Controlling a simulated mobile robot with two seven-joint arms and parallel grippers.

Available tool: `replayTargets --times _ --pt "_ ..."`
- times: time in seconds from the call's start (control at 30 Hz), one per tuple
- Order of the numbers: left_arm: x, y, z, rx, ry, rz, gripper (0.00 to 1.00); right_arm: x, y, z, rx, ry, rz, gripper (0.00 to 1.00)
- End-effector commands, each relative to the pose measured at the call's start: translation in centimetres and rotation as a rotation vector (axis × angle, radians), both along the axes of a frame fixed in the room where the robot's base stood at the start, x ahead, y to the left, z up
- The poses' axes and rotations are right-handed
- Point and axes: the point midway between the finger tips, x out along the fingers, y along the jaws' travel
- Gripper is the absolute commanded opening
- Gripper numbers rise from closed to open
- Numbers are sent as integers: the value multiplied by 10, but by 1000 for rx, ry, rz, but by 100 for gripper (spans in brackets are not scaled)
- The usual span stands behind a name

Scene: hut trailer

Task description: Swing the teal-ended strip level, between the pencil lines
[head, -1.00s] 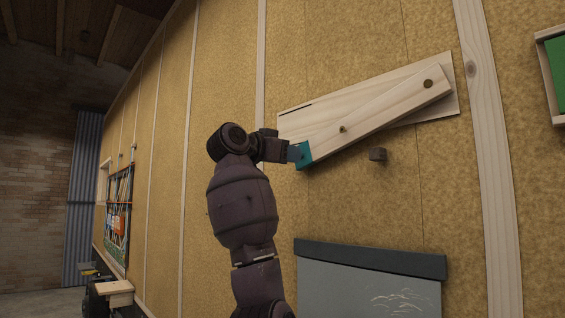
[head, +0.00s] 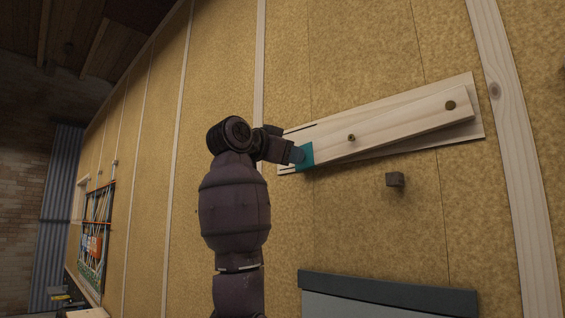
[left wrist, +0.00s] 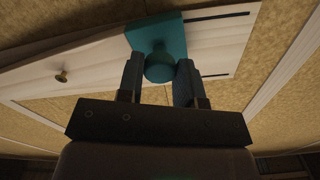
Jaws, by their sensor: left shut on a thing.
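The pale wooden strip (head: 390,127) is held by a brass pivot (head: 450,105) at its right end, with a small knob (head: 351,138) midway. Its teal end (head: 306,157) is at the lower left, over the pale backing board (head: 465,133). The strip slants slightly against the board. A dark pencil line (head: 300,129) shows above the teal end; a lower one is partly covered. Both lines show in the left wrist view, the upper (left wrist: 217,15) and lower (left wrist: 215,76). My left gripper (head: 298,155) is shut on the round teal knob (left wrist: 159,66). My right gripper is out of view.
A small dark block (head: 395,180) sticks out from the wall below the strip. A grey panel with a dark top edge (head: 385,290) is lower down. A wooden batten (head: 510,110) runs up the wall at the right. The wall above the board is clear.

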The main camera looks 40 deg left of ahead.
Motion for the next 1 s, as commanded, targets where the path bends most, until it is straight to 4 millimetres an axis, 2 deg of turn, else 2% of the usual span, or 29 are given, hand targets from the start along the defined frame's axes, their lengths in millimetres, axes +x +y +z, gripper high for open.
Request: replayTargets --times 0.1,0.2,0.57,0.6,0.73,0.77,1.0 --pt "0 -2 22 61 -6 2 0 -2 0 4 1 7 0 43" --pt "0 -1 30 87 -7 2 0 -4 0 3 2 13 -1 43" --pt "0 -2 32 100 -9 0 0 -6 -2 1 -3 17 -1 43" --pt "0 -2 32 100 -9 0 36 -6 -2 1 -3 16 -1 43" --pt "0 -1 32 99 -9 0 56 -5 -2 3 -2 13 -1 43" --pt "0 -1 32 99 -9 0 59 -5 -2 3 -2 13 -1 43" --pt "0 -1 32 99 -8 0 59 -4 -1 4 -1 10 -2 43"
